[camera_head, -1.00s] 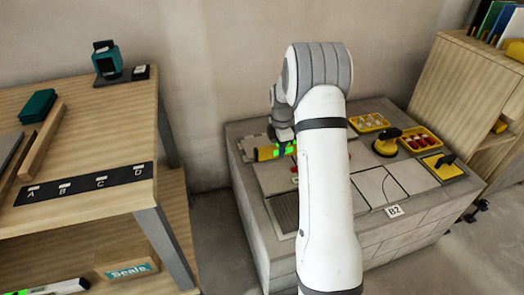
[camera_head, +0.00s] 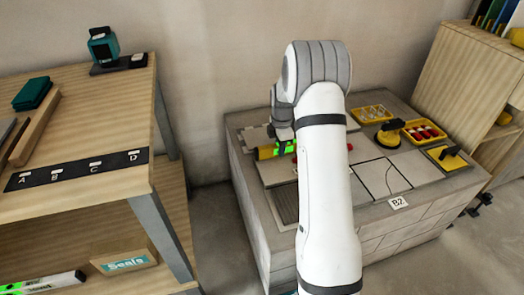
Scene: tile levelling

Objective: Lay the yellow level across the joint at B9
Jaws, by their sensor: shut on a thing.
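The yellow level (camera_head: 265,153) with bright green parts lies low over the grey tiles at the back left of the tiled block. My gripper (camera_head: 284,146) is shut on the level, seen from behind and above. My white arm hides the level's right part and the middle of the block. I cannot tell whether the level touches the tiles. No B9 label shows; the only readable label on the block is a B2 tag (camera_head: 398,202) at its front edge.
The tiled block (camera_head: 390,226) also bears a yellow tray of white pieces (camera_head: 371,113), a yellow tray of red pieces (camera_head: 424,131), a suction lifter (camera_head: 389,136) and a yellow trowel-like tool (camera_head: 446,157). A wooden bench (camera_head: 100,110) stands left, a wooden cabinet (camera_head: 465,75) right.

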